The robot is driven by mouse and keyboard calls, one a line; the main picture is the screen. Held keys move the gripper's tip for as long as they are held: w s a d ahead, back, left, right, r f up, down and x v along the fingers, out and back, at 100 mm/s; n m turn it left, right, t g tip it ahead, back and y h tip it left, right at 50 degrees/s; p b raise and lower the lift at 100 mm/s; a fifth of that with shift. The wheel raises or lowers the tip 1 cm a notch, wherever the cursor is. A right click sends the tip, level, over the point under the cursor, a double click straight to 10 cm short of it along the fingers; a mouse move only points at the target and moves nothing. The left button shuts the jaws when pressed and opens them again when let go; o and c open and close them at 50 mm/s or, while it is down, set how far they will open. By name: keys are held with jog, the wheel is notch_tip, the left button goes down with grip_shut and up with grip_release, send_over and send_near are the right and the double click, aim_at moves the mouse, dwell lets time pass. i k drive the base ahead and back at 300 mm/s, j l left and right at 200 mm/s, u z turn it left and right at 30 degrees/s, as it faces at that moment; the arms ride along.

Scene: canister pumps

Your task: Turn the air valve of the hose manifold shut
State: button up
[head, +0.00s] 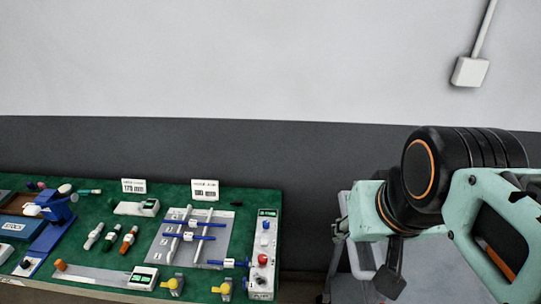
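A light grey plate (160,252) on the green table carries white tubes with several blue valve-like parts (203,224). Two yellow tap-like fittings (173,284) stand at the table's front edge. I cannot tell for sure which of these is the hose manifold or its air valve; the parts are small here. My gripper (389,283) hangs at the end of my arm on the right, well to the right of the table and apart from everything on it. It looks dark and small, and its fingers cannot be made out. Nothing is visible in it.
A grey box (262,283) with a red knob and a display stands at the table's (271,202) right end. A grey cart (353,290) stands behind my arm. A gap separates table and cart.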

aim_at(262, 259)
jog(key=j+u, duration=0.1)
jog(key=u, duration=0.5)
jog(key=k+j, duration=0.1)
jog(key=k+l+u, duration=0.2)
jog(key=k, duration=0.4)
jog(key=i+j+z, duration=0.15)
jog(key=i, duration=0.15)
jog(key=i+j+z, duration=0.1)
jog(key=i+j, duration=0.05)
jog(key=i, duration=0.1)
